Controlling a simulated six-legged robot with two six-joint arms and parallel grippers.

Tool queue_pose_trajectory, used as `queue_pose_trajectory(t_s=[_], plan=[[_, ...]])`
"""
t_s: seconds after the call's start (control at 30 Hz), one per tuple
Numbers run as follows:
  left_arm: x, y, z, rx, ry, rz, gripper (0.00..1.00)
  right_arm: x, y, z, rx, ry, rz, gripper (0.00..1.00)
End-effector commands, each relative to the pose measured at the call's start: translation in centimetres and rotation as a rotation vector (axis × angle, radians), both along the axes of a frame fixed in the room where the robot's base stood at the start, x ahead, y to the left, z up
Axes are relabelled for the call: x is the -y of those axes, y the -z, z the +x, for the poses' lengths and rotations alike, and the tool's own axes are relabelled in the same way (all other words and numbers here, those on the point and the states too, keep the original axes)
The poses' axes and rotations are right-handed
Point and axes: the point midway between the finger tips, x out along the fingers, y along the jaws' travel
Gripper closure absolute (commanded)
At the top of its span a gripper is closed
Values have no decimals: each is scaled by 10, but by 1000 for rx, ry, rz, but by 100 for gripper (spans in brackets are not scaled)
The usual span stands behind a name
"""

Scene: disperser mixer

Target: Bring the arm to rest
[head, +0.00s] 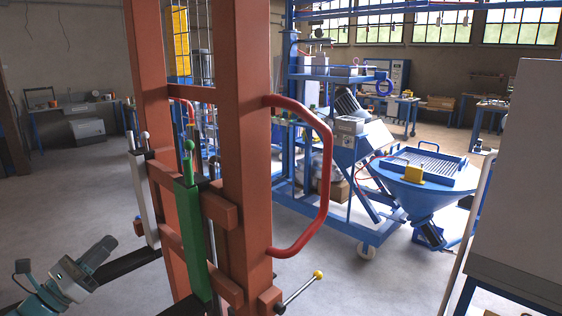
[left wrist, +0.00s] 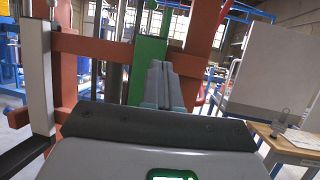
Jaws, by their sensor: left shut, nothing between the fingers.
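My left gripper (head: 108,241) is at the lower left of the head view, its dark fingers pointing up and right. In the left wrist view its fingers (left wrist: 158,66) lie together, shut and empty. A red-brown upright frame (head: 247,130) stands to its right in the head view. The green housing (left wrist: 147,55) is behind the fingers in the wrist view. In the head view the gripper is apart from both housings. My right gripper is not in view.
A red tube handle (head: 329,180) and a yellow-knobbed lever (head: 300,290) stick out right of the frame. A blue hopper machine (head: 425,190) stands farther back. A large grey cabinet (head: 520,180) fills the right edge. Open floor (head: 70,205) lies at left.

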Motion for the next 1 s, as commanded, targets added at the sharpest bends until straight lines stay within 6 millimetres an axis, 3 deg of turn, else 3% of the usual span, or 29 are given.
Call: queue_pose_trajectory(t_s=[0.27, 0.37, 0.47, 0.57, 0.7, 0.77, 0.8, 0.9, 1.0], plan=[[57, 90, 8, -232, 90, 158, 100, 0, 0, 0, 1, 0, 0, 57], [87, 137, 1, -337, 149, 261, 100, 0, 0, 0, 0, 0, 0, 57], [125, 197, -18, -456, 244, 417, 100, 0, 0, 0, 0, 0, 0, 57], [165, 263, -54, -556, 378, 630, 100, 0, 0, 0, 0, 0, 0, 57], [208, 347, -128, -597, 623, 1004, 100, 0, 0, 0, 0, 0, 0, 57], [220, 379, -165, -557, 752, 1196, 100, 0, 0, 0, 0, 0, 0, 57], [226, 399, -192, -496, 850, 1340, 100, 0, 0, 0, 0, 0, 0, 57], [236, 436, -248, -208, 1075, 1688, 100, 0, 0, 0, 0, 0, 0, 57], [248, 450, -278, 147, 1198, 1906, 100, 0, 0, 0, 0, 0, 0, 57]])
